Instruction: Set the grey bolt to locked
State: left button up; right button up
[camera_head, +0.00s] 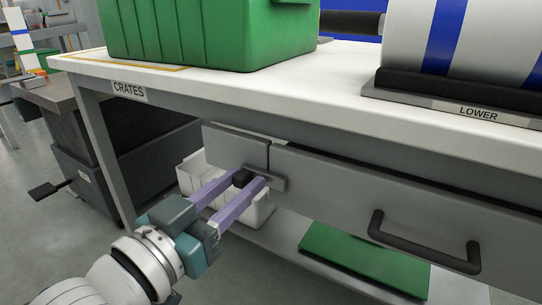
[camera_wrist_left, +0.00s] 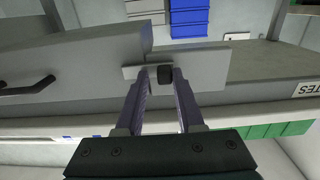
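The grey bolt (camera_head: 279,184) is a short flat bar low on the front of the bench. It lies across the seam between the long drawer front (camera_head: 345,185) and a smaller grey panel (camera_head: 235,145). Its black knob (camera_head: 241,179) sits between the purple fingers of my left gripper (camera_head: 250,180). The left wrist view shows the knob (camera_wrist_left: 165,75) between the fingertips, with a visible gap on its left side. That gripper is open around the knob; contact on the other side is unclear. My right gripper is not in view.
A black handle (camera_head: 425,245) projects from the drawer front. A white bin (camera_head: 262,215) and a green panel (camera_head: 365,262) are on the lower shelf. The white benchtop (camera_head: 320,75) overhangs above, carrying a green crate (camera_head: 210,40) and a roll (camera_head: 410,45).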

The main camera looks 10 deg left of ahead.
pick_arm(q)
jog(key=shift+o, duration=1.1)
jog(key=shift+a, duration=0.1)
jog(key=shift+s, duration=0.1)
jog(key=p+v, duration=0.3)
jog(key=v, duration=0.6)
jog(key=shift+s+a+p, duration=0.15)
jog(key=shift+s+p, duration=0.15)
